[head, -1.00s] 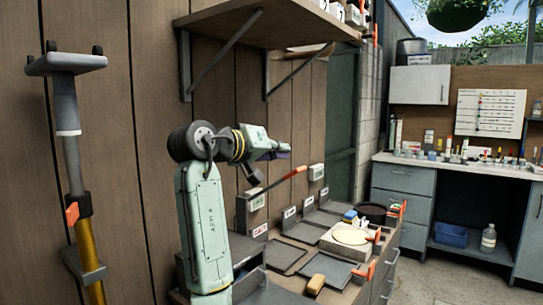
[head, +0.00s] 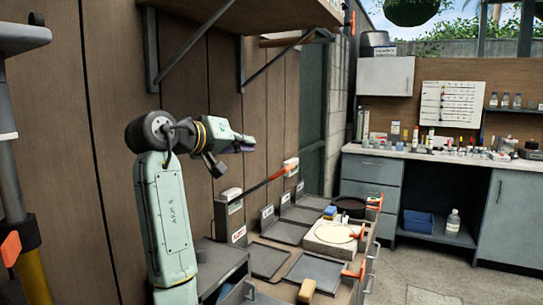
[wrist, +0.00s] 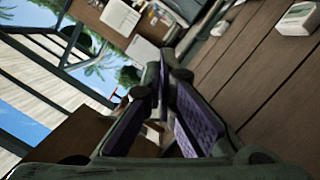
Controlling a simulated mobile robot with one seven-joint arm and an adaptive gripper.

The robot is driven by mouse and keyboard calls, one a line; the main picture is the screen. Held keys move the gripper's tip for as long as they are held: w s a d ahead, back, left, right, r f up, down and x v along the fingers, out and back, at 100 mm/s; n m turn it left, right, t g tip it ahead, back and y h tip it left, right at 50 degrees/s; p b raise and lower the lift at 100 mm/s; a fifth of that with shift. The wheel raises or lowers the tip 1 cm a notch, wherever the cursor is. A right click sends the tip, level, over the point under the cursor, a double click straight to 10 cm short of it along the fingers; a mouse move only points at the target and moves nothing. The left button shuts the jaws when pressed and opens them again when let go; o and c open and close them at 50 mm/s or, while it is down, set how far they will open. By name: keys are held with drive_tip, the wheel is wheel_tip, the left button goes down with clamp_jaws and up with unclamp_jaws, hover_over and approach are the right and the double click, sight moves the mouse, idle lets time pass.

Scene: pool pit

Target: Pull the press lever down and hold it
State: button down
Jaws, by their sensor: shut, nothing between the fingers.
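The long lever (head: 270,180), dark with an orange-red grip section, rises from a grey wall-side block (head: 229,212) on the bench and slants up to the right. It looks like the press lever; its base is partly hard to make out. My gripper (head: 246,146) is shut and empty, above and left of the lever's raised end, and apart from it in the picture. In the wrist view my gripper (wrist: 165,78) shows its purple-padded fingers; I cannot make out the lever there.
The bench holds dark trays (head: 318,270), a pale round-topped block (head: 333,237), a black round pan (head: 350,206) and a tan block (head: 306,290). A shelf bracket (head: 190,55) hangs above my arm. Open floor (head: 430,280) lies to the right.

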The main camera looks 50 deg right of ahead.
drive_tip(key=p+x, duration=0.4)
drive_tip(key=x, duration=0.5)
drive_tip(key=shift+d+r, duration=0.1)
drive_tip(key=shift+r, duration=0.1)
drive_tip(key=f, duration=0.1)
drive_tip(key=s+d+f, duration=0.1)
drive_tip(key=shift+s+d+f+p, duration=0.15)
drive_tip(key=shift+f+p, duration=0.25)
drive_tip(key=shift+s+f, duration=0.35)
drive_tip(key=shift+f, duration=0.2)
